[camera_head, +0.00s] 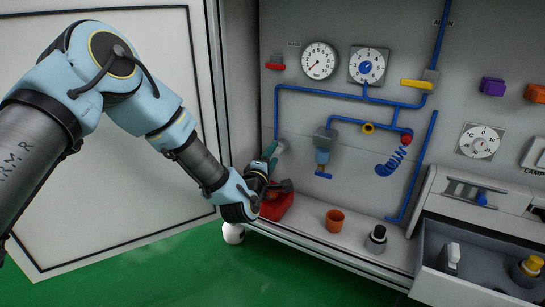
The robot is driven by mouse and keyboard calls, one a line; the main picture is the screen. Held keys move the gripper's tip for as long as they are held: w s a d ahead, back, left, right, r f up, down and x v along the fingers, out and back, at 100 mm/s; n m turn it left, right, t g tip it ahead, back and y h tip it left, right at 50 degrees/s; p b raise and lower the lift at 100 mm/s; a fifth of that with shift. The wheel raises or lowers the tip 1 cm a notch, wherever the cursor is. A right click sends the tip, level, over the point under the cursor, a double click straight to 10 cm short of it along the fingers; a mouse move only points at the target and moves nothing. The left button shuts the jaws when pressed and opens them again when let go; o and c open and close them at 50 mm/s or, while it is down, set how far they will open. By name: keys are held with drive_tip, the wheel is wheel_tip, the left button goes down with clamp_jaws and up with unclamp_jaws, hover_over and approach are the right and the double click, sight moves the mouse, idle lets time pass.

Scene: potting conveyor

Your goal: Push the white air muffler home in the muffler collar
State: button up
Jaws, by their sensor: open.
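I cannot tell for certain which thing is the white air muffler. A small upright piece with a pale top and black body (376,238) stands on the cabinet's floor ledge and may be the muffler in its collar. Another white piece (450,257) stands in the open drawer at the lower right. My gripper (281,187) is open, low at the left inside the cabinet, over a red block (277,207). It is well left of both pale pieces. Its fingers are small and dark, and my wrist hides part of the red block.
An orange cup (335,220) stands on the ledge between my gripper and the pale-topped piece. Blue pipes (325,91), a coiled blue hose (392,162) and a blue-handled valve (323,158) are on the back panel. The open drawer (470,287) juts out, holding a yellow-topped piece (530,267).

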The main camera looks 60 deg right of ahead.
drive_tip(key=p+v, duration=0.4)
drive_tip(key=v, duration=0.6)
drive_tip(key=shift+a+p, duration=0.35)
drive_tip(key=shift+a, duration=0.05)
